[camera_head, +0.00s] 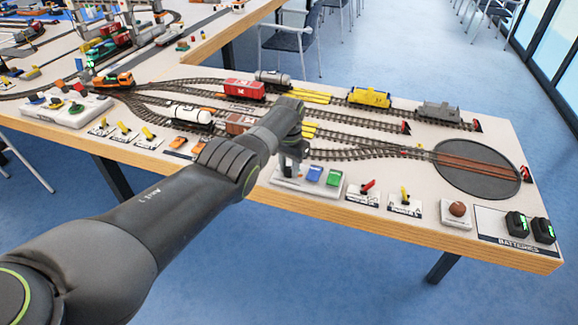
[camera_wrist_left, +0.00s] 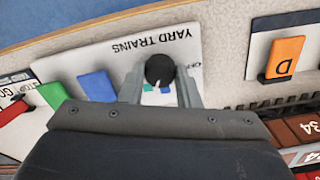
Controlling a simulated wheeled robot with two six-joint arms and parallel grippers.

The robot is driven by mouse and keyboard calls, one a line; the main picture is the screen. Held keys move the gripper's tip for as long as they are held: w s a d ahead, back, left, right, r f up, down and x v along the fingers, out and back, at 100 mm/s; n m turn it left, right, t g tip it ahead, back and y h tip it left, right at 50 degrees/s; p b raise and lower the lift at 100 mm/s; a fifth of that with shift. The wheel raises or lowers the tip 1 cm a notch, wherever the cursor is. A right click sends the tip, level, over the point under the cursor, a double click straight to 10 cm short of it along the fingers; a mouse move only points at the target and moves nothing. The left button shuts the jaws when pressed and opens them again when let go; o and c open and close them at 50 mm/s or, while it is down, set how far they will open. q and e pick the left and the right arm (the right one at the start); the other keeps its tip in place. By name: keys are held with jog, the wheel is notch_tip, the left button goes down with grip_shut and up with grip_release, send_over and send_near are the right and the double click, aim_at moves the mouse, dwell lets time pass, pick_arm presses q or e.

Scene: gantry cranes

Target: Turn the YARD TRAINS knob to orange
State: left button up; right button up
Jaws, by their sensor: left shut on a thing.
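The YARD TRAINS knob (camera_wrist_left: 160,68) is a round black knob with a white pointer mark, seen between the fingertips of my left gripper (camera_wrist_left: 159,88) in the wrist view. The left gripper is shut on it. The mark points toward the lower edge of that view, near small green and blue patches on the YARD TRAINS plate (camera_wrist_left: 125,55). No orange mark shows beside the knob; part of the dial is hidden by the fingers. In the head view the left gripper (camera_head: 291,171) reaches down to the left end of the white plate (camera_head: 290,186), hiding the knob. The right gripper is not seen.
A blue rocker (camera_head: 314,174) and a green rocker (camera_head: 334,177) stand right of the knob. A red lever (camera_head: 368,187) and a yellow lever (camera_head: 404,194) are farther right. An orange D tile (camera_wrist_left: 285,58) is close by. Tracks with model trains lie behind.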

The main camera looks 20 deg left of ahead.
pick_arm(q)
jog(key=m, duration=0.5)
jog(key=shift+w+m, duration=0.1)
jog(key=shift+m, duration=0.2)
jog(key=m, duration=0.4)
jog(key=shift+r+m, duration=0.1)
jog(key=shift+m, duration=0.2)
jog(key=o, duration=1)
jog(key=shift+c, duration=0.2)
